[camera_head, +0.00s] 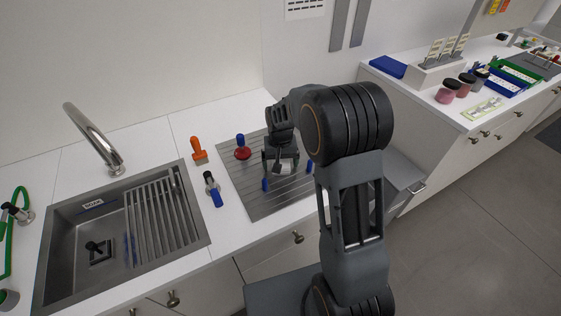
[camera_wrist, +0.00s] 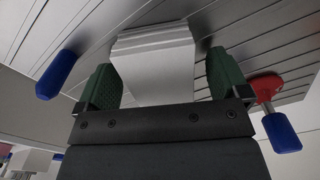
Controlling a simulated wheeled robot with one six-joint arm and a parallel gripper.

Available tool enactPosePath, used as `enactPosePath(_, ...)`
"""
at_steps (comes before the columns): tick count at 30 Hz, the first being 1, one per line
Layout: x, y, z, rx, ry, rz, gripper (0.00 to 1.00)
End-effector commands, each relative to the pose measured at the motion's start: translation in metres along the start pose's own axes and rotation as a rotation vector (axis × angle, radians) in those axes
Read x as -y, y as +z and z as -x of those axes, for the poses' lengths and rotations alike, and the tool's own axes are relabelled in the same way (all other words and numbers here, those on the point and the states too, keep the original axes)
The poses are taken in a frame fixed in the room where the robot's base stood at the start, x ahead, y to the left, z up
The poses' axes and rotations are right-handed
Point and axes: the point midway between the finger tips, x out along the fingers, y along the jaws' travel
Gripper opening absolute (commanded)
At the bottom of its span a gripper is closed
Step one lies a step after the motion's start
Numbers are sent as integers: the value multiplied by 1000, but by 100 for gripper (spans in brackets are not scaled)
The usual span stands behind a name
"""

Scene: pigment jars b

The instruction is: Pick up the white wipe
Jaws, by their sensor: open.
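The white wipe (camera_wrist: 155,62) lies on the grooved metal drainboard in the wrist view, a folded pale piece between the two green finger pads. In the head view only a small pale part of the wipe (camera_head: 287,168) shows under my gripper (camera_head: 279,163). My gripper (camera_wrist: 164,80) is open, with one finger on each side of the wipe. Its near end is overlapped by the gripper's dark body. I cannot tell whether a finger touches it.
A red tool with a blue handle (camera_head: 242,148) stands close by on the drainboard (camera_head: 250,200). A blue handle (camera_wrist: 58,74) is left of the fingers in the wrist view. An orange tool (camera_head: 198,150), a blue-handled tool (camera_head: 214,192) and the sink (camera_head: 75,225) are further left.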

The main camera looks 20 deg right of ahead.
Motion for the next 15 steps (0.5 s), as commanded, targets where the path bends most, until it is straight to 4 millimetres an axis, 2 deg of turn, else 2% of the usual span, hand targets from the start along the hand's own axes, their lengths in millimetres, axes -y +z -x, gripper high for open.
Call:
enactPosePath(4,0,0,0,0,0,0,94)
enactPosePath(15,0,0,0,0,0,0,58)
